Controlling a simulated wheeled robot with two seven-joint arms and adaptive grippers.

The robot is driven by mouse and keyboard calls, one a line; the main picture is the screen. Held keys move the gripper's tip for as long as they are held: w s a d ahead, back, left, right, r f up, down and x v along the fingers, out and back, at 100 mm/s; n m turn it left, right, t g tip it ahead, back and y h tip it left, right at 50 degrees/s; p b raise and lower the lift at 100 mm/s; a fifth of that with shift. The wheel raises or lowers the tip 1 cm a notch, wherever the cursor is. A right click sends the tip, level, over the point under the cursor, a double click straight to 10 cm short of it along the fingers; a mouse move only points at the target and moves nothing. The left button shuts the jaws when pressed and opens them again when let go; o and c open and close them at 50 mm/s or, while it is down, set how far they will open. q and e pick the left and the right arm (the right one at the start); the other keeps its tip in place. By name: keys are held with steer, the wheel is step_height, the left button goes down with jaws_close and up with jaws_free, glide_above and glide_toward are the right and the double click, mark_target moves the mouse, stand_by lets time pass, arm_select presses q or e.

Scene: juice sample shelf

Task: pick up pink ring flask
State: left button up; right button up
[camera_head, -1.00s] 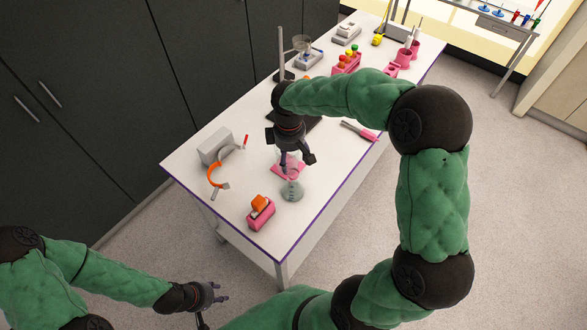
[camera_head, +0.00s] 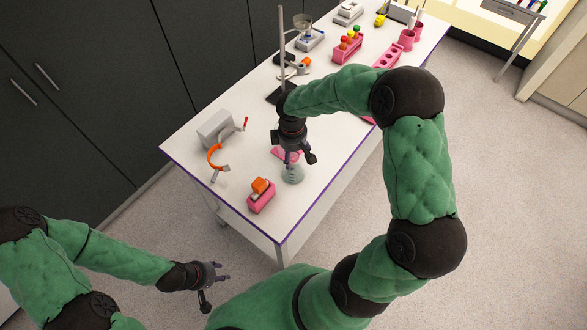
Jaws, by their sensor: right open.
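A clear glass flask (camera_head: 292,174) stands upright on the white table near its front right edge. My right gripper (camera_head: 292,158) is open, pointing down at the top of the flask. I cannot tell whether its fingers are around the neck or just above it. My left gripper (camera_head: 220,273) is low in front of the table, away from the flask. Its finger opening is too small to judge.
A pink box with an orange top (camera_head: 261,193) stands to the front left. An orange curved piece (camera_head: 215,156) and a grey block (camera_head: 215,128) are further left. A stand rod (camera_head: 282,50) rises behind my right gripper.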

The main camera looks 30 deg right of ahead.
steer(key=shift+f, duration=0.5)
jaws_close()
steer(key=shift+r, duration=0.2)
